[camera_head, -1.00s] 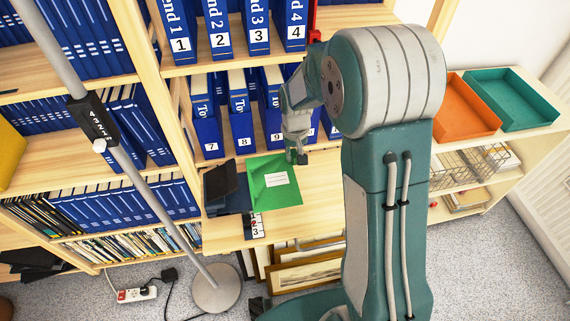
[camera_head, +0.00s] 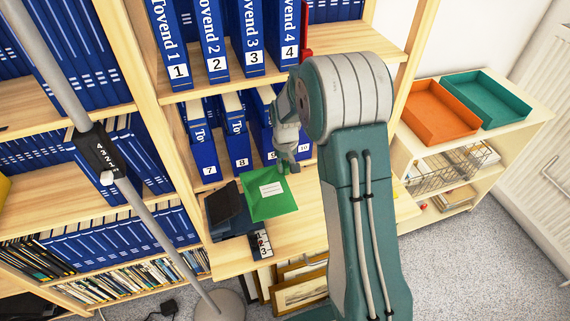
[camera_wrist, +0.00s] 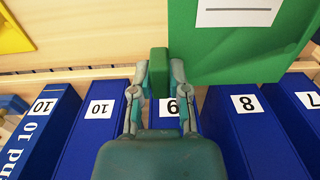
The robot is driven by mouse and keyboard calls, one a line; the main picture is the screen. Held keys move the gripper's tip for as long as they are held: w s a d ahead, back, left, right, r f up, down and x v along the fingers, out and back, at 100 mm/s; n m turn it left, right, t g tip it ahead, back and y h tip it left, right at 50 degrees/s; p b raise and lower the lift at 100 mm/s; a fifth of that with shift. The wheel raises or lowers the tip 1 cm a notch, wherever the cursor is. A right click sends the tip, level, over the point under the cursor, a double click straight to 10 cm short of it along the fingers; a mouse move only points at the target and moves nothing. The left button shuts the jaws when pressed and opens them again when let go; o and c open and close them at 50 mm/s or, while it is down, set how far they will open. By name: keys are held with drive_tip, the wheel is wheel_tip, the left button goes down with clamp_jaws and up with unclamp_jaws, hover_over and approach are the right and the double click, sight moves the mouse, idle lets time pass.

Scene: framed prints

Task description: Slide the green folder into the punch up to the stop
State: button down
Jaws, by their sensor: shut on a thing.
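The green folder (camera_head: 268,196), with a white label, lies at the right of the dark punch (camera_head: 224,204) on the wooden shelf top. Its left edge is close to the punch; I cannot tell whether it is inside the slot. My gripper (camera_head: 287,168) is at the folder's far right corner. In the wrist view my gripper (camera_wrist: 159,80) is shut on a green block-like tab (camera_wrist: 158,70) at the side of the folder (camera_wrist: 240,50). The punch is not clearly seen in the wrist view.
Blue numbered binders (camera_head: 237,145) stand just behind the folder, close to my gripper. A strip numbered 1 to 3 (camera_head: 262,245) is at the front. A grey pole (camera_head: 150,195) rises at left. Orange (camera_head: 437,112) and teal (camera_head: 492,98) trays sit at right.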

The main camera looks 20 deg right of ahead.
sight(283, 175)
drive_tip(key=shift+a+f, duration=0.15)
drive_tip(key=shift+f, duration=0.6)
wheel_tip(283, 175, down, 2)
drive_tip(key=shift+f, duration=0.1)
drive_tip(key=shift+a+f, duration=0.1)
drive_tip(key=shift+f, duration=0.15)
drive_tip(key=shift+a+f, duration=0.25)
drive_tip(key=shift+a, duration=0.6)
drive_tip(key=shift+a+f, duration=0.25)
drive_tip(key=shift+a, duration=0.6)
drive_tip(key=shift+a+f, duration=0.4)
drive_tip(key=shift+a, duration=0.15)
drive_tip(key=shift+a, duration=1.75)
drive_tip(key=c, duration=0.5)
unclamp_jaws()
drive_tip(key=shift+c, duration=0.2)
